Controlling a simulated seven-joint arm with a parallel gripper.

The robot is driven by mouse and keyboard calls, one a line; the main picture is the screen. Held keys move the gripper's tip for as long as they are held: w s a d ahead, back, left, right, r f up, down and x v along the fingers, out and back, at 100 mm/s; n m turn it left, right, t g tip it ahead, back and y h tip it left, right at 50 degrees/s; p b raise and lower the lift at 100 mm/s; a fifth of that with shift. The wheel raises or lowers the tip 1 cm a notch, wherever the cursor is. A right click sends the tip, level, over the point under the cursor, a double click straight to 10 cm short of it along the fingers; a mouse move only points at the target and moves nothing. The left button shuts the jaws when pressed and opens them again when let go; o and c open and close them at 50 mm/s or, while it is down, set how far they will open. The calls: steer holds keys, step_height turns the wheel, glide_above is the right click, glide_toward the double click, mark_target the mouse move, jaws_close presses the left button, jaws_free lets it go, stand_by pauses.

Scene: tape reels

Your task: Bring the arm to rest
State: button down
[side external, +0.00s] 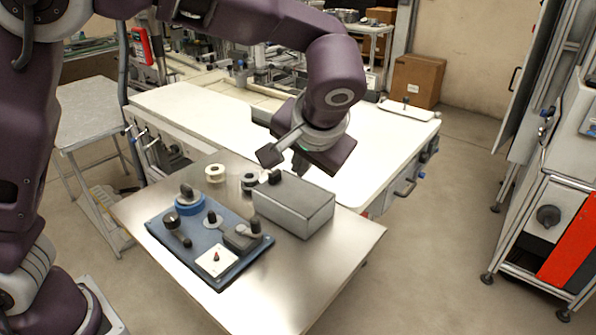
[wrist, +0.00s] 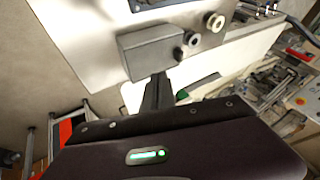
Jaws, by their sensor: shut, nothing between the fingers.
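My gripper (side external: 299,170) hangs in the air above the far right part of the metal-topped table (side external: 325,275), over and behind the grey box (side external: 293,207). In the wrist view its dark fingers (wrist: 158,92) are together and empty, apart from the box. A blue board (side external: 210,265) lies on the table with a blue reel (side external: 189,204), dark knobbed parts and a white square plate (side external: 216,260). A white reel (side external: 215,173) and a dark reel with a pale face (side external: 248,181) stand on the bare metal behind the board.
A long white bench (side external: 375,160) stands behind the table. A cardboard box (side external: 417,80) sits on the floor at the back. A grey cart (side external: 95,110) is at the left and a machine with a red panel (side external: 568,250) at the right. The table's front right is clear.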

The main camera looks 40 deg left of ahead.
steer(key=s+a+r+h, duration=0.2)
steer(key=s+a+r, duration=0.2)
steer(key=s+a, duration=0.15)
steer(key=s+a+m+t+h, duration=0.1)
steer(key=s+a+h, duration=0.2)
steer(key=s, duration=1.7)
steer(key=shift+s+a+f+h, duration=0.2)
steer(key=shift+f+h, duration=0.1)
steer(key=shift+f, duration=0.1)
steer(key=shift+w, duration=0.1)
